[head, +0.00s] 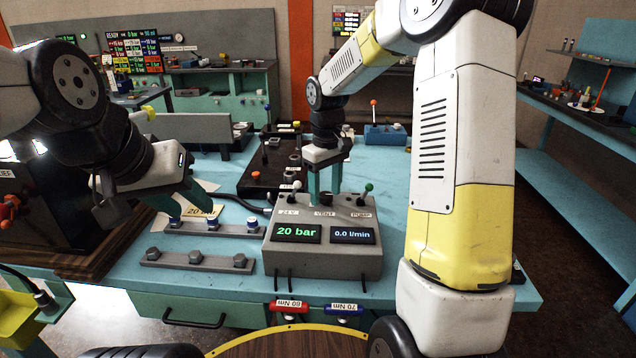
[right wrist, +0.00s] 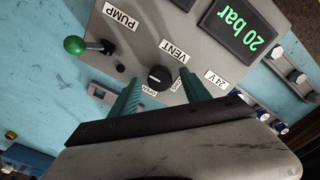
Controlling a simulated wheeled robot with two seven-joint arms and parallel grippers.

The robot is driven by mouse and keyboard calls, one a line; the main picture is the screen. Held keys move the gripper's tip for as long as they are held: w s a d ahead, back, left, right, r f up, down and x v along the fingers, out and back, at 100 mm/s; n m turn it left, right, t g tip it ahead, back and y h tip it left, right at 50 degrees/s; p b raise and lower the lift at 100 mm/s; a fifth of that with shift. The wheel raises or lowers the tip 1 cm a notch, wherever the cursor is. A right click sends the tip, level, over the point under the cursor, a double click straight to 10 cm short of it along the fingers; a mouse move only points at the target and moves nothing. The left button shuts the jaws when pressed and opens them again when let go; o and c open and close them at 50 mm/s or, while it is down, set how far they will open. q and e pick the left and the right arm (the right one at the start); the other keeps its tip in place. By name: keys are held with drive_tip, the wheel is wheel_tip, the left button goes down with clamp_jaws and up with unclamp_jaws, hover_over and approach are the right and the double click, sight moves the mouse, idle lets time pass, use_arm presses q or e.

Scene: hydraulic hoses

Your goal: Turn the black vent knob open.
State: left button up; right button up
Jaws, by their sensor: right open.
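The black vent knob (head: 326,199) sits on top of the grey control box (head: 290,259), behind its two displays. In the right wrist view the round knob (right wrist: 159,77) lies by the VENT label, with small position labels beside it. I cannot tell its exact setting. My right gripper (head: 325,188) points down over the box. Its two green fingers (right wrist: 160,80) are apart, one on each side of the knob, with visible gaps. My left gripper (head: 190,207) is low at the left, by the blue-capped fittings (head: 212,222); its finger gap is unclear.
The box displays read 20 bar and 0.0 l/min. A green-tipped PUMP lever (head: 367,191) and a white-tipped 24V lever (head: 295,188) flank the knob. A rail with grey fittings (head: 197,262) lies left of the box. A black tray (head: 262,179) stands behind.

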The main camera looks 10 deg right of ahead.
clamp_jaws()
drive_tip(key=shift+m, duration=0.3)
drive_tip(key=m, duration=0.8)
drive_tip(key=shift+m, duration=0.4)
drive_tip(key=m, duration=0.4)
drive_tip(key=shift+m, duration=2.3)
